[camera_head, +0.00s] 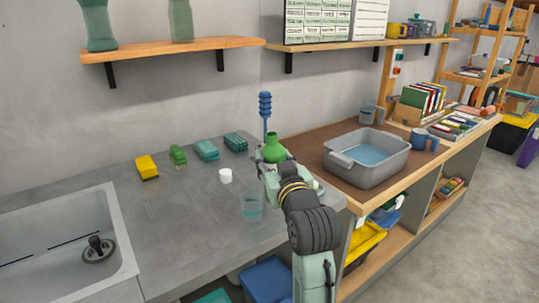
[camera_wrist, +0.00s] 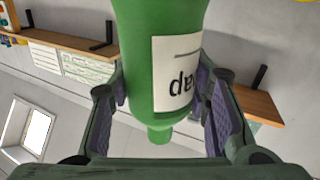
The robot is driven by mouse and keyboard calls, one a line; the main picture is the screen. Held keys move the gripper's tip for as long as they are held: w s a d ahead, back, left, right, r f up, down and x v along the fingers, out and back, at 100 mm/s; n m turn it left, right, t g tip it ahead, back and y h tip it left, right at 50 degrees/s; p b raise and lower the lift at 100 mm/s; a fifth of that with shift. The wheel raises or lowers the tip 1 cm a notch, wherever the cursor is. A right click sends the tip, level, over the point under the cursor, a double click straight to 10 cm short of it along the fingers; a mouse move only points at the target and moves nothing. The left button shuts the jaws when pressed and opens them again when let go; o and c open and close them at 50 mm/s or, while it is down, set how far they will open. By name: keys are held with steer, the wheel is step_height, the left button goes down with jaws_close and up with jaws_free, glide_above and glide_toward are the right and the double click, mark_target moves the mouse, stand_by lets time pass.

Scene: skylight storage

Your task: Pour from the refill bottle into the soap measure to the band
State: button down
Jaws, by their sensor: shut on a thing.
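My gripper (camera_wrist: 162,105) is shut on the green refill bottle (camera_wrist: 165,60), with a purple-padded finger on each side. The bottle's pale label and narrow neck show in the wrist view. In the head view the bottle (camera_head: 273,151) looks about upright, neck up, above the counter's right part; my gripper partly hides it. The soap measure (camera_head: 251,207), a clear teal-tinted cup, stands upright on the counter, left of my arm and nearer the camera than the bottle. The bottle is apart from it. Its band and contents are too small to tell surely.
A small white round piece (camera_head: 225,176) lies behind the measure. A yellow sponge (camera_head: 146,167), a green brush (camera_head: 178,155) and teal blocks (camera_head: 207,150) line the back. A blue brush (camera_head: 265,110) rises behind the bottle. The sink (camera_head: 122,232) is left, a grey basin (camera_head: 399,165) right.

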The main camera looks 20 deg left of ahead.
steer(key=shift+w+a+f+n, duration=0.1)
steer(key=shift+n, duration=0.3)
steer(key=shift+n+h+b, duration=0.3)
steer(key=shift+n+b, duration=0.3)
steer(key=shift+n, duration=0.6)
steer(key=n+b, duration=0.1)
steer(key=n, duration=0.2)
steer(key=shift+f+n+h, duration=0.1)
steer(key=shift+n+h, duration=0.3)
step_height(320, 180, down, 4)
steer(key=b, duration=0.4)
steer(key=shift+f, duration=0.2)
steer(key=r+n, duration=0.1)
steer(key=d+r+n+p, duration=0.1)
steer(key=shift+w+r+n+h, duration=0.15)
steer(key=shift+r+n+h, duration=0.15)
steer(key=shift+a+f+g, duration=0.15)
steer(key=shift+f+g, duration=0.15)
steer(key=shift+f+b, duration=1.4)
steer(key=shift+f, duration=0.1)
steer(key=shift+d+r+n, duration=0.2)
steer(key=shift+r+n, duration=0.05)
steer(key=shift+n, duration=0.75)
